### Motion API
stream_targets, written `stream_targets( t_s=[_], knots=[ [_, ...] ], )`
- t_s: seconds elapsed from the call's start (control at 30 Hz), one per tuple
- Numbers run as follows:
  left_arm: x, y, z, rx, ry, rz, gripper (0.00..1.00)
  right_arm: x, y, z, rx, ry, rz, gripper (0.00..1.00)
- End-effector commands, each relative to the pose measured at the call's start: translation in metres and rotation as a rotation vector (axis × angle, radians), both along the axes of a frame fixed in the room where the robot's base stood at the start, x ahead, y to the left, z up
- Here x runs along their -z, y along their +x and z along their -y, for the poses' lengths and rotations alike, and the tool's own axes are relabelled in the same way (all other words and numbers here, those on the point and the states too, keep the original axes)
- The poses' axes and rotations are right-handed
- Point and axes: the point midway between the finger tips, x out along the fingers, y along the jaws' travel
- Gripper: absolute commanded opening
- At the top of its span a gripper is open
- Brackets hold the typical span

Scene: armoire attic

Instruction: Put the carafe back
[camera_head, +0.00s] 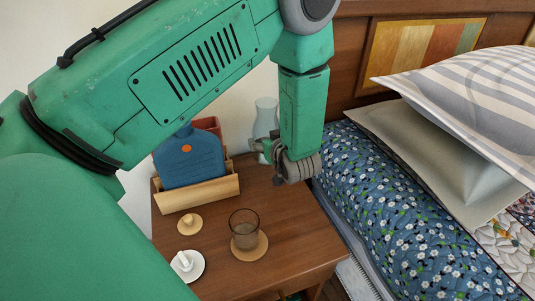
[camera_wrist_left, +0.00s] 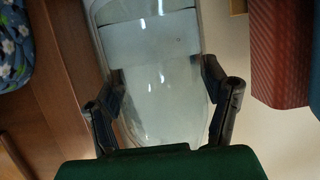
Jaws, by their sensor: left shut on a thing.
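The carafe (camera_head: 265,118) is clear glass and shows in the head view behind my left forearm, above the back of the wooden nightstand (camera_head: 290,228). In the left wrist view the carafe (camera_wrist_left: 155,70) fills the middle, with a liquid line across its upper part. My left gripper (camera_wrist_left: 165,100) has a finger on each side of the glass and is shut on it. In the head view my left gripper (camera_head: 270,150) is partly hidden by its own wrist. Whether the carafe's base touches the nightstand is hidden. My right gripper is not in view.
A wooden holder (camera_head: 205,194) with a blue bottle-shaped item (camera_head: 190,160) stands behind. The bed (camera_head: 400,200) borders the right.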

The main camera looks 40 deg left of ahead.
Motion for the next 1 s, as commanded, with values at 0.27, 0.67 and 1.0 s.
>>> stream_targets(
  t_s=[0.27,0.67,1.0],
  knots=[
    [0.034,0.001,0.000,0.001,0.004,0.004,0.17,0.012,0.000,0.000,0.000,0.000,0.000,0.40],
    [0.071,0.001,0.000,0.001,0.003,0.005,0.17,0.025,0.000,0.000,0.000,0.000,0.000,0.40],
    [0.073,0.000,0.000,0.002,0.001,0.001,0.92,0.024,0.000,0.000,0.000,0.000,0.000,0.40]
  ],
)
